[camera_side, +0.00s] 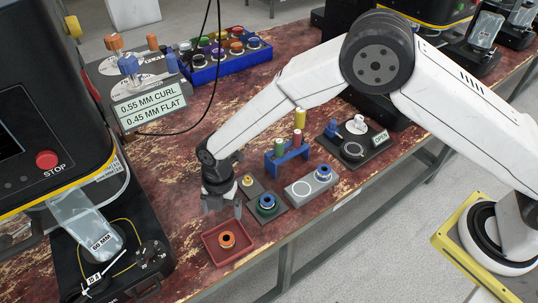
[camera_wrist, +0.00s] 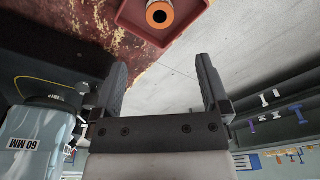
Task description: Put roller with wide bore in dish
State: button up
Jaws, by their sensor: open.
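A red square dish (camera_side: 209,246) stands near the table's front edge. An orange roller (camera_side: 227,239) with a dark bore sits upright in it. In the wrist view the dish (camera_wrist: 126,14) is at the top edge, partly cut off, with the orange roller (camera_wrist: 160,13) in it; its bore looks wide. My gripper (camera_side: 222,210) is open and empty, pointing down just behind the dish, apart from the roller. In the wrist view its two fingers (camera_wrist: 162,75) are spread with nothing between them. A blue roller (camera_side: 267,201) stands on a dark plate right of the gripper.
Another blue roller (camera_side: 323,173) stands on a grey block (camera_side: 300,190). A small brass-coloured piece (camera_side: 247,180) is close beside my gripper. A blue rack (camera_side: 285,158) holds coloured pegs. A black machine (camera_side: 50,100) stands left. Bare table lies left of the dish.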

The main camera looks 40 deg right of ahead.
dwell(0.4)
jog(key=s+d+r+m+t, duration=0.1)
jog(key=d+r+m, duration=0.45)
jog(key=d, duration=0.35)
jog(key=d+r+m+t, duration=0.1)
jog(key=d+r+m, duration=0.4)
jog(key=d+m, duration=0.25)
jog(key=s+d+r+m, duration=0.2)
jog(key=s+d+m, duration=0.4)
jog(key=d, duration=0.1)
jog(key=s+d+r+m+t+h, duration=0.1)
jog(key=s+d+r+m, duration=0.2)
jog(key=s+d+m, duration=0.4)
jog(key=shift+d+t, duration=0.3)
jog(key=shift+d, duration=0.15)
jog(key=shift+w, duration=0.1)
